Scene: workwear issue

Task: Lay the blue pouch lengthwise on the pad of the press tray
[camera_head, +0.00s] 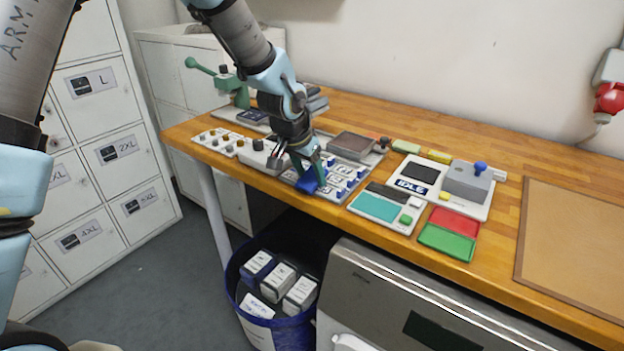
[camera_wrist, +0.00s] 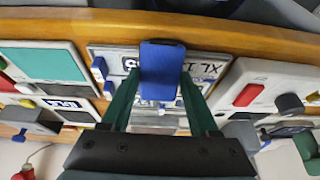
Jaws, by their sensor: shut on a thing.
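The blue pouch (camera_head: 309,185) is held in my gripper (camera_head: 312,172) over the front of a rack with size labels and blue pegs (camera_head: 345,181). In the wrist view the pouch (camera_wrist: 162,70) stands out between the two green fingers of my gripper (camera_wrist: 162,85), which are shut on it. The pouch hides part of the rack's labels. I cannot tell whether it touches the rack. A tray with a dark brown pad (camera_head: 351,145) lies just behind the rack, and the pad looks bare. I cannot tell for sure whether this is the press tray.
A green lever press (camera_head: 232,85) stands at the back left. A teal-topped device (camera_head: 380,205), an IDLE display unit (camera_head: 411,184) and red (camera_head: 455,222) and green (camera_head: 446,242) trays lie to the right. A blue bin (camera_head: 290,322) with boxes stands below the bench edge.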

